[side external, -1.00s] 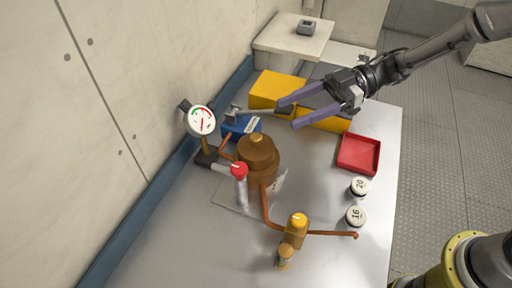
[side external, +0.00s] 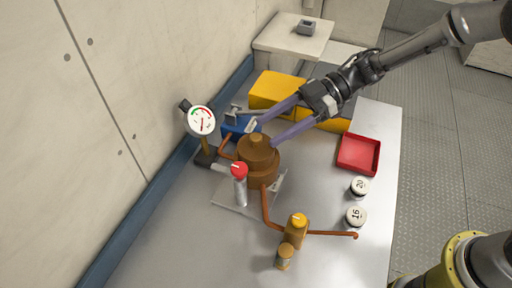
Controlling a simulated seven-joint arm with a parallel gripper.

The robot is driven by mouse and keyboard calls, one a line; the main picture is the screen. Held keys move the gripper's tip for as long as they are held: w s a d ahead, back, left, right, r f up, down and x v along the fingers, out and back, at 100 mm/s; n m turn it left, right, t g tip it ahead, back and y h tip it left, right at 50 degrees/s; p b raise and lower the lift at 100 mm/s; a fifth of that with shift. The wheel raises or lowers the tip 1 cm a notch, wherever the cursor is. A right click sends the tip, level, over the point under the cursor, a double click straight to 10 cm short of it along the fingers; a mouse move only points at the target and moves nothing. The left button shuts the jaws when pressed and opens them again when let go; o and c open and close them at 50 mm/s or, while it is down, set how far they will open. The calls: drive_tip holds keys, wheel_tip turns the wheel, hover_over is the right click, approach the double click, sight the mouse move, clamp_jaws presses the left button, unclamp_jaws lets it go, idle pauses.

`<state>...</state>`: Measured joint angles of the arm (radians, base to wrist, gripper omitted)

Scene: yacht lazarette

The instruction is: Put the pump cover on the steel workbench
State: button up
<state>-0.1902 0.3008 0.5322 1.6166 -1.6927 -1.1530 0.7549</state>
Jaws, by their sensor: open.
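The pump cover looks to be the round brown top with a small knob (side external: 257,146) on the brown pump body (side external: 258,178). It sits level on the body, among copper pipes. My gripper (side external: 265,133) is open, with its two purple fingers reaching in from the upper right. The fingertips are at the cover, one behind it and one at its right side. I cannot tell whether they touch it. The steel workbench (side external: 190,240) is the bare grey metal top under the pump.
A dial gauge (side external: 201,121) and a red-topped valve (side external: 239,182) stand close left of the pump. A yellow-knobbed valve (side external: 296,230) stands in front. The bench's front left is clear.

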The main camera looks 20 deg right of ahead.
sight(256, 136)
drive_tip(key=x, duration=0.5)
drive_tip(key=shift+d+f, duration=0.1)
clamp_jaws()
